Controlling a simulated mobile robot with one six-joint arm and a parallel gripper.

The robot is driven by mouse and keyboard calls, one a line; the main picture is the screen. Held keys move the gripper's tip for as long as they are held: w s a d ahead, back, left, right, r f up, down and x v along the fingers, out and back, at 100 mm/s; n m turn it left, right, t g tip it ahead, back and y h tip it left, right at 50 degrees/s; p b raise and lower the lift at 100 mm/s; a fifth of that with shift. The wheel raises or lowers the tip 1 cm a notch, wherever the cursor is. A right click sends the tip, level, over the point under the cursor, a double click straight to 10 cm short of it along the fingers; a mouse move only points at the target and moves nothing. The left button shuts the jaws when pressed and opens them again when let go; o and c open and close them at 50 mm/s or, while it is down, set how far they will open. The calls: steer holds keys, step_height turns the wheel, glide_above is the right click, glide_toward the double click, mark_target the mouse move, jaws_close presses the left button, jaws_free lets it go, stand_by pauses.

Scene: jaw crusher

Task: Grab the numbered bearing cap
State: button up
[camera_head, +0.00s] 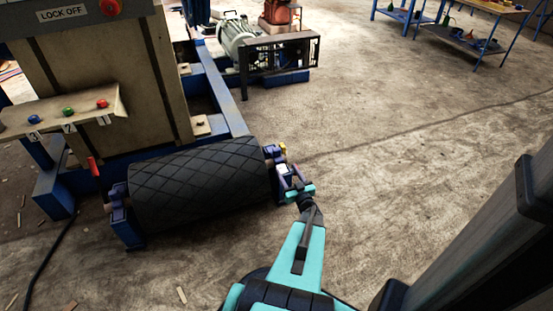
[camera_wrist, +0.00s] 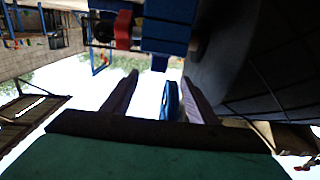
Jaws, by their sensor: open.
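The black diamond-patterned roller (camera_head: 200,185) lies between two blue-purple bearing supports. My gripper (camera_head: 292,183) is at the roller's right end, close beside the right bearing support (camera_head: 271,155). A small white patch (camera_head: 283,169) shows there; I cannot read a number on it. In the wrist view my gripper (camera_wrist: 160,77) is open, its two purple fingers apart. A small blue disc-like piece (camera_wrist: 171,100) shows between the fingers, nearer the right one; I cannot tell whether it is the bearing cap. A blue block (camera_wrist: 165,32) with a red ring (camera_wrist: 123,30) lies beyond the fingertips.
A panel with blue, green and red knobs and number tags (camera_head: 68,112) stands at the left, below a LOCK OFF sign (camera_head: 62,13). A motor (camera_head: 237,40) and a dark guard (camera_head: 283,52) stand behind. The floor at right centre (camera_head: 400,130) is clear.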

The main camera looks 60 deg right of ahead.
mark_target(278, 154)
steer(key=b+x, duration=0.2)
steer(key=x, duration=0.5)
steer(key=shift+w+d+f, duration=0.1)
steer(key=shift+w+d, duration=0.1)
steer(key=shift+d, duration=0.05)
steer(key=shift+w+d, duration=0.25)
steer(key=shift+w, duration=0.1)
steer(key=shift+b+x, duration=1.4)
steer(key=shift+x, duration=0.7)
steer(key=shift+w+d+r, duration=0.25)
steer(key=shift+w+d, duration=0.05)
steer(key=shift+w, duration=0.05)
steer(key=shift+c, duration=0.4)
jaws_close()
